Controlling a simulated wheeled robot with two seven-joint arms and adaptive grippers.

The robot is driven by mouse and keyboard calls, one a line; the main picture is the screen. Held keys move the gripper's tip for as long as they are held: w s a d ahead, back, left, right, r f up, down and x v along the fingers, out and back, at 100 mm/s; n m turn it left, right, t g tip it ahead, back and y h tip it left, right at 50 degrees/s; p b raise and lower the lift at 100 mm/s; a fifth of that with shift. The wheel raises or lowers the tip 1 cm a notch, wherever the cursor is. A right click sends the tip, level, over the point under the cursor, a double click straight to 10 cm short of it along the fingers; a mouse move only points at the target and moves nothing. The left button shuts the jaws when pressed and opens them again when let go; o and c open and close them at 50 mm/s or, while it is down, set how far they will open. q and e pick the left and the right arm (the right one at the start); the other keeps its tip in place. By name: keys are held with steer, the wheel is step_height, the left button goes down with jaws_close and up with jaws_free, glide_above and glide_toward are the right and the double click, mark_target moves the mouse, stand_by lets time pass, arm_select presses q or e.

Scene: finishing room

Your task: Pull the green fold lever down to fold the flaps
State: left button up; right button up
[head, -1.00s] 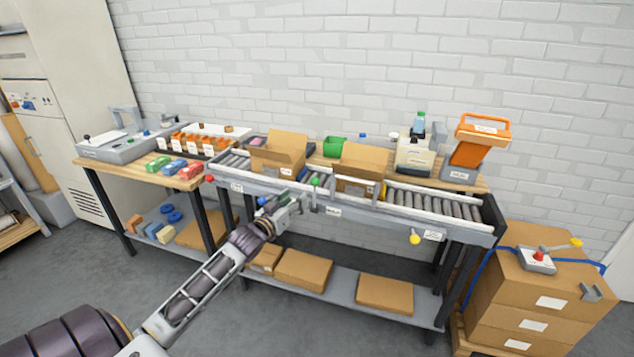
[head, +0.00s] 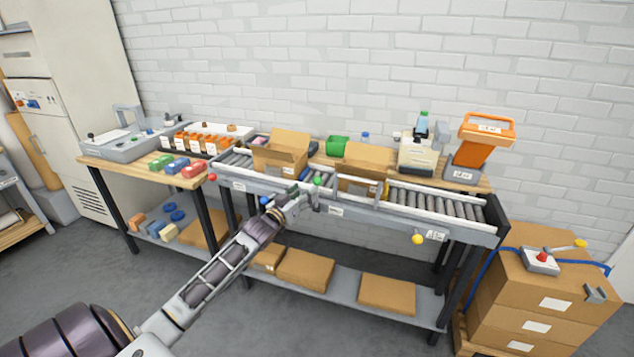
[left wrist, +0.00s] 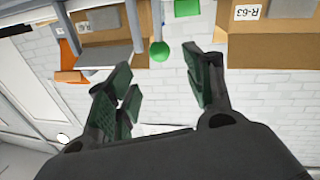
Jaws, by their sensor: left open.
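The green fold lever shows as a round green knob (head: 317,181) at the front of the roller conveyor, between two open cardboard boxes. My left gripper (head: 301,192) is just left of the knob in the head view, in front of the conveyor rail. In the left wrist view, which looks upside down, the green knob (left wrist: 160,51) lies between the two spread dark-green finger pads of my left gripper (left wrist: 158,78), a little beyond them. The gripper is open and empty, and I see no contact with the knob. My right gripper is not in view.
The conveyor (head: 452,206) carries a left box (head: 281,151) and a right box (head: 362,166) with raised flaps. Other knobs along its front are red (head: 212,177), blue (head: 264,200) and yellow (head: 417,239). Stacked cartons (head: 540,290) stand at the right.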

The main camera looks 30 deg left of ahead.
mark_target(315, 182)
arm_select(q)
steer(key=shift+w+a+b, duration=0.2)
steer(key=shift+w+b, duration=0.1)
steer(key=shift+w, duration=4.6)
jaws_close()
